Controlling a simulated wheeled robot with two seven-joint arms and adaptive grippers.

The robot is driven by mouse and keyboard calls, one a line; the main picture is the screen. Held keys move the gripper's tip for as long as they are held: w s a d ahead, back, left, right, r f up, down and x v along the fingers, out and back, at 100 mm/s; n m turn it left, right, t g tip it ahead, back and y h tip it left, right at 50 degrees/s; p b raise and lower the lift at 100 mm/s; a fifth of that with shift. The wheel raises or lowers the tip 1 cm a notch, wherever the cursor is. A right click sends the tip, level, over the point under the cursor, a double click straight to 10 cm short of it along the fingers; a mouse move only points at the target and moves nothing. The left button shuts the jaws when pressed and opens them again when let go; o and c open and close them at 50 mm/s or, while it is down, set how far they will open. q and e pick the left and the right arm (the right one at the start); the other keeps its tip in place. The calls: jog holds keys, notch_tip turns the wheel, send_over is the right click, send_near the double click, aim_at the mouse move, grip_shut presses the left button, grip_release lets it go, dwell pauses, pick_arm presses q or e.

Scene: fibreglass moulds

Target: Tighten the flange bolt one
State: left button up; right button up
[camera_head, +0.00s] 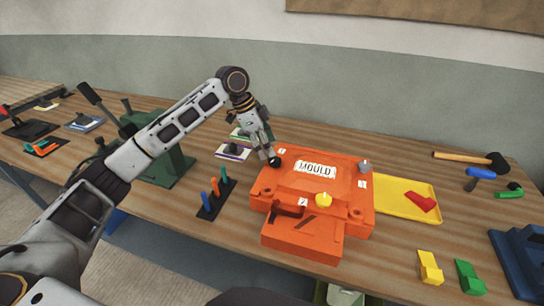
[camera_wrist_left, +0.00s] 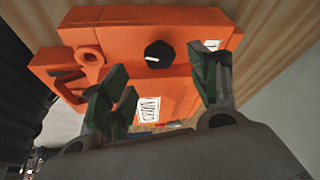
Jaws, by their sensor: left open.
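The orange mould (camera_head: 330,222) lies on the bench with a white "MOULD" label. A black knob-like bolt (camera_head: 275,161) sits at its far-left corner beside a small number tag (camera_head: 281,151); the digit is too small to read surely. My left gripper (camera_head: 268,152) is right above this bolt. In the left wrist view the black bolt (camera_wrist_left: 158,54), with a white pointer mark, shows between the spread fingers of my left gripper (camera_wrist_left: 160,82), with nothing gripped. A grey bolt (camera_head: 365,167) and a yellow bolt (camera_head: 323,199) are on the mould too. My right gripper is not in view.
A yellow tray (camera_head: 392,208) with a red piece (camera_head: 421,202) is right of the mould. A rack of coloured handles (camera_head: 216,196) and a green machine (camera_head: 170,168) are left. A hammer (camera_head: 470,158) and yellow and green blocks lie right. The wall stands behind the bench.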

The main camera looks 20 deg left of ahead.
aim_at(274, 158)
pick_arm(q)
jog(key=shift+x, duration=2.5)
jog(key=c, duration=1)
